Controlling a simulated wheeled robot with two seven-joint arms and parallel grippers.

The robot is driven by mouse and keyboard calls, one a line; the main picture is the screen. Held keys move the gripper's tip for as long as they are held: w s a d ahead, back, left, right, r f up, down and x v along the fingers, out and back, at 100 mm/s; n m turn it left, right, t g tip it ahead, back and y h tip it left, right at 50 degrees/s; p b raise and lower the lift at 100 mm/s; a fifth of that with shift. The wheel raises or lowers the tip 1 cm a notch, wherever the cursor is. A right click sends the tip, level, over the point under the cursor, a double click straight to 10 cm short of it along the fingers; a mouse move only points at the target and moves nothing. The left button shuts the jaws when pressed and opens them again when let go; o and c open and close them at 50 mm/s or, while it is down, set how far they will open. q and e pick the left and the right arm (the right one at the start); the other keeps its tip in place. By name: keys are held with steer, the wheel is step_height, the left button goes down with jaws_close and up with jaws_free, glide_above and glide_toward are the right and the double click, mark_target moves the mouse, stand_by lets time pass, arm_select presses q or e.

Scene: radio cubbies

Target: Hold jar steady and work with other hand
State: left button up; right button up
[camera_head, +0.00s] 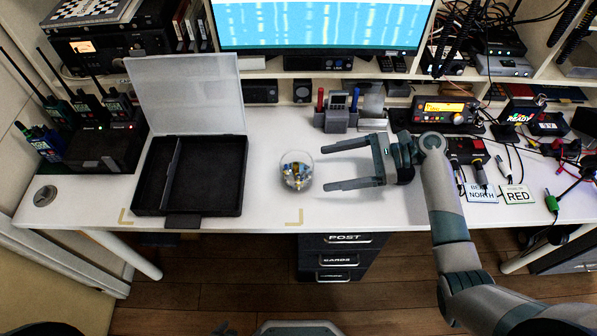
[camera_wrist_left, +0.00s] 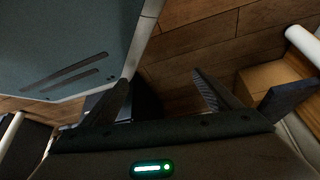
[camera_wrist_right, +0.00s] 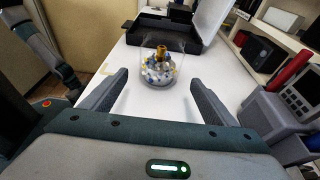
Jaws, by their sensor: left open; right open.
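A clear glass jar (camera_head: 296,172) stands upright on the white desk, holding small blue, white and yellow pieces and a brass-coloured part. The jar also shows in the right wrist view (camera_wrist_right: 160,72). My right gripper (camera_head: 326,167) is open and empty, low over the desk to the right of the jar. Its fingertips point at the jar, which lies just beyond them, apparently untouched. My left gripper (camera_wrist_left: 160,98) is open and empty in the left wrist view, over the wooden floor beside a pale panel; I cannot make it out in the head view.
An open black case (camera_head: 208,180) with a divider and raised lid stands left of the jar. A pen holder (camera_head: 337,122) stands behind the gripper. Radios (camera_head: 445,110), cables and the NORTH and RED cards (camera_head: 519,195) crowd the right. Desk between case and jar is clear.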

mark_target(301, 170)
steer(key=b+x, duration=0.3)
steer(key=x, duration=0.2)
steer(key=shift+d+f, duration=0.1)
steer(key=shift+f, duration=0.05)
steer(key=shift+a+p, duration=0.75)
steer(key=shift+a, duration=0.25)
steer(key=shift+a+f, duration=0.15)
steer(key=shift+a, duration=0.15)
arm_select(q)
steer(key=shift+t, duration=0.6)
steer(key=shift+w+d+r, duration=0.25)
steer(key=shift+w+d, duration=0.05)
steer(key=shift+w, duration=0.35)
steer(key=shift+w+d+r, duration=0.25)
steer(key=shift+w+d, duration=0.05)
steer(key=shift+w, duration=0.3)
steer(key=shift+w+d+r, duration=0.25)
steer(key=shift+w+d, duration=0.05)
steer(key=shift+w, duration=0.35)
arm_select(e)
steer(key=shift+x, duration=0.75)
steer(key=shift+f, duration=0.1)
